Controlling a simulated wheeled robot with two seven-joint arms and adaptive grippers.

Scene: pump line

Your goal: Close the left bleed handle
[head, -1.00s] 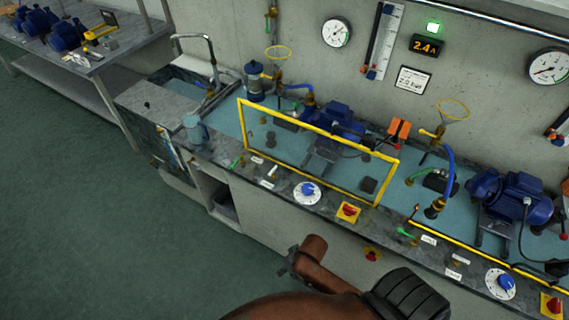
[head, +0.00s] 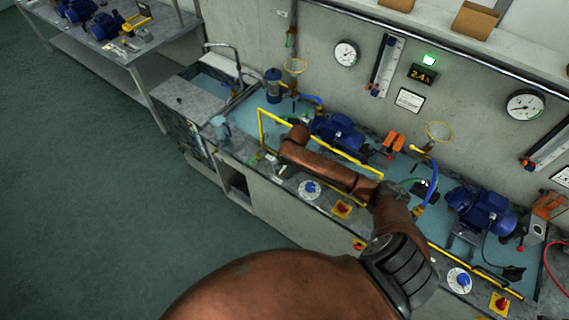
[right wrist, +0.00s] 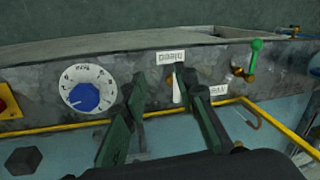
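In the right wrist view, turned upside down, a small white handle (right wrist: 177,88) stands by a label reading "bleed" (right wrist: 165,54) on the grey stone front ledge. My right gripper (right wrist: 166,82) is open, with its dark green fingers on either side of this handle. A gap shows around the handle, and I cannot tell whether either finger touches it. A green handle (right wrist: 254,58) on a brass fitting is to the right, outside the fingers. In the head view my copper-coloured right arm hides most of this spot. My left gripper is not in view.
A white dial with a blue knob (right wrist: 86,95) sits beside the fingers. A yellow rail (right wrist: 285,128) runs behind the ledge; in the head view the yellow frame (head: 261,125) is partly behind my arm. Blue pumps (head: 337,132) stand behind. The floor (head: 110,220) is clear.

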